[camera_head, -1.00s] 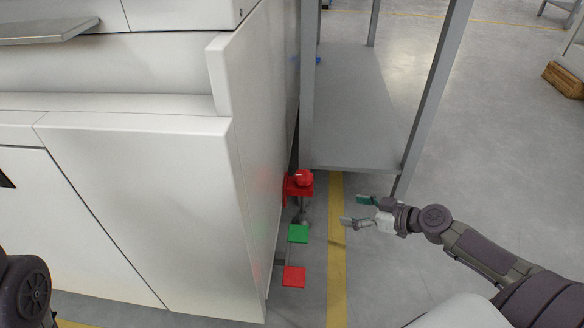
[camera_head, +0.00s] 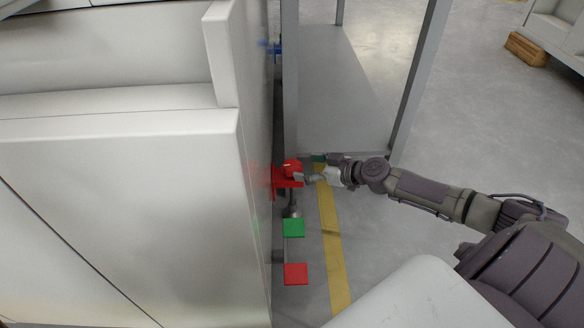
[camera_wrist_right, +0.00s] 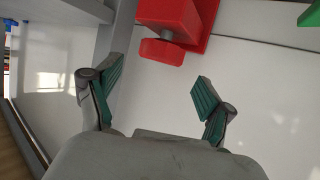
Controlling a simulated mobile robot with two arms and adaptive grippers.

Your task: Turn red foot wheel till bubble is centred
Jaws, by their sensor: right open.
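The red foot wheel (camera_head: 291,169) sits on a red bracket (camera_head: 287,183) at the lower side of the white machine, near the floor. In the right wrist view the red wheel (camera_wrist_right: 162,51) shows beyond the fingertips, with the red bracket (camera_wrist_right: 180,14) behind it. My right gripper (camera_head: 312,169) is open and beside the wheel in the head view. In the wrist view my right gripper (camera_wrist_right: 156,82) has its fingers spread with nothing between them. I cannot make out a bubble in either view. My left gripper is not in view.
A green pad (camera_head: 294,228) and a red pad (camera_head: 296,273) stick out below the bracket. A grey metal table frame (camera_head: 291,80) stands just behind the wheel. The white machine (camera_head: 130,210) fills the left. Open floor (camera_head: 390,235) lies to the right.

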